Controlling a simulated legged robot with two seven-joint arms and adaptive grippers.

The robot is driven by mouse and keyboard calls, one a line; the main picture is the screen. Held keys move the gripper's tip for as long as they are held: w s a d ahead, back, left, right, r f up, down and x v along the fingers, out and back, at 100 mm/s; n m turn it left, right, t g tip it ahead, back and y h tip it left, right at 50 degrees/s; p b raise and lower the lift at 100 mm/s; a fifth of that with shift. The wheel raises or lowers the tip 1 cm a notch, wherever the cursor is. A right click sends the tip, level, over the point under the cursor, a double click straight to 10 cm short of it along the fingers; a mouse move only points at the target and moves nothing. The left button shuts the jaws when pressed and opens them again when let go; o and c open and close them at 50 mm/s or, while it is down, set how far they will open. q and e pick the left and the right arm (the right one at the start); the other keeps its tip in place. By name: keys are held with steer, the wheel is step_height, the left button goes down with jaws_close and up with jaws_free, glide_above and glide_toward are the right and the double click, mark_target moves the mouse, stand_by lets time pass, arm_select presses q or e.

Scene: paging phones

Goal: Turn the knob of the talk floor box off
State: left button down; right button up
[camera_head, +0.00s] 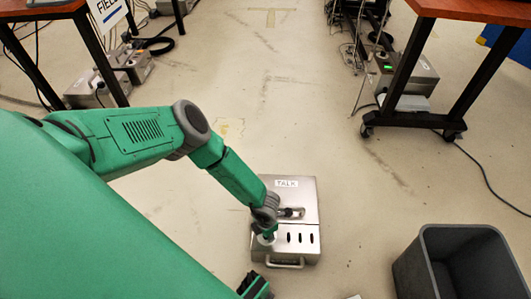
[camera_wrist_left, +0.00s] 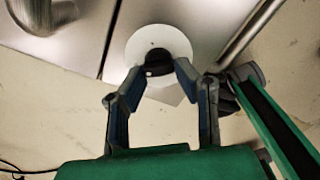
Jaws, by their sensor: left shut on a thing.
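The talk floor box (camera_head: 305,194) is a silver metal case on the floor in the head view, with a TALK label on its lid and a handle at its near edge. Several dark slots show on its near part. My left gripper (camera_head: 266,238) reaches down to the box's near left part and hides the knob there. In the left wrist view, the knob (camera_wrist_left: 158,62) is dark and sits on a round white disc (camera_wrist_left: 158,38). My left gripper (camera_wrist_left: 160,66) is shut on the knob, one finger on each side.
A grey open bin (camera_head: 410,265) stands on the floor at the lower right. A wheeled table (camera_head: 470,10) with equipment beneath is at the upper right, and another table (camera_head: 40,12) at the upper left. The floor between them is mostly clear, with a cable at the right.

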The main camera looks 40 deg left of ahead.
arm_select(q)
steer(key=shift+w+d+n, duration=0.1)
steer(key=shift+w+n, duration=0.15)
steer(key=shift+n, duration=0.35)
steer(key=shift+w, duration=0.1)
steer(key=c, duration=1.2)
jaws_free()
steer(key=shift+s+r, duration=0.1)
steer(key=shift+s, duration=0.1)
step_height(320, 180, up, 12)
steer(key=shift+f, duration=0.15)
